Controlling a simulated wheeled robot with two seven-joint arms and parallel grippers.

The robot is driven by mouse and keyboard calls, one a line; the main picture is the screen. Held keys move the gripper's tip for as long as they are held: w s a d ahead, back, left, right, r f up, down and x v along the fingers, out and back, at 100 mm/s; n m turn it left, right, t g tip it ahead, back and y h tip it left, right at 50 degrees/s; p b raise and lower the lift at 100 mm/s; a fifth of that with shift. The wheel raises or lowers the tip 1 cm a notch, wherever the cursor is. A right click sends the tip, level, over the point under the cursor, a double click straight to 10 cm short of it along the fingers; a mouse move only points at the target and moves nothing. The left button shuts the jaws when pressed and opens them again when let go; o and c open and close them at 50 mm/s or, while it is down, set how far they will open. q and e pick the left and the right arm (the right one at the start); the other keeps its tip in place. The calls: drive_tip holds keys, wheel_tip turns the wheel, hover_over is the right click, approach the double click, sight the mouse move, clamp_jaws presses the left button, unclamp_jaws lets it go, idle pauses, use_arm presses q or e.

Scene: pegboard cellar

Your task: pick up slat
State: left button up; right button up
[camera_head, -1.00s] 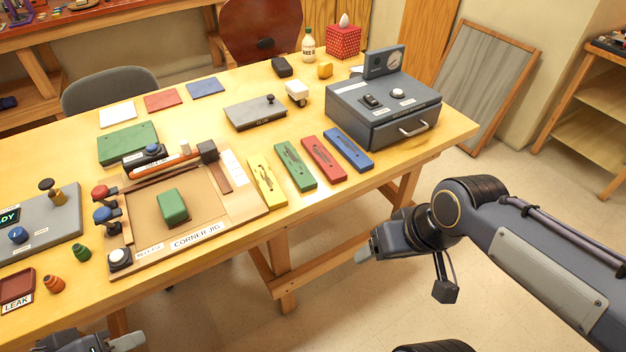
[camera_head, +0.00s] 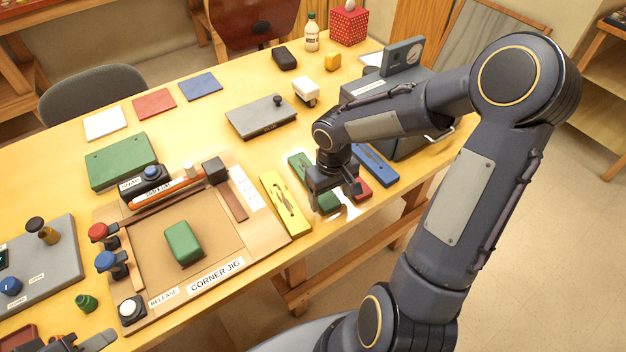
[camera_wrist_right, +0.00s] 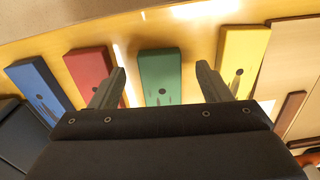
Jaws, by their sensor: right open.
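Several slats lie side by side on the table: yellow (camera_head: 286,204), green (camera_head: 300,168), red (camera_head: 362,187) and blue (camera_head: 376,165). My right gripper (camera_head: 338,205) is over the green and red slats and hides parts of both. In the right wrist view my right gripper (camera_wrist_right: 160,82) is open and empty, with the green slat (camera_wrist_right: 160,68) between the two fingers. There the red slat (camera_wrist_right: 90,70) is left of it, the blue slat (camera_wrist_right: 40,88) at far left and the yellow slat (camera_wrist_right: 241,55) to the right. My left gripper (camera_head: 80,342) shows only partly at the bottom left.
The corner jig (camera_head: 150,258) with a green block (camera_head: 184,243) stands left of the yellow slat. A grey machine box (camera_head: 410,85) is behind the blue slat, partly hidden by my right arm. A grey plate with a knob (camera_head: 261,118) lies behind the slats.

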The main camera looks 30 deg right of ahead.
wheel_tip(320, 180, down, 2)
drive_tip(key=shift+f, duration=0.1)
drive_tip(key=c, duration=1.1)
drive_tip(key=shift+r, duration=0.2)
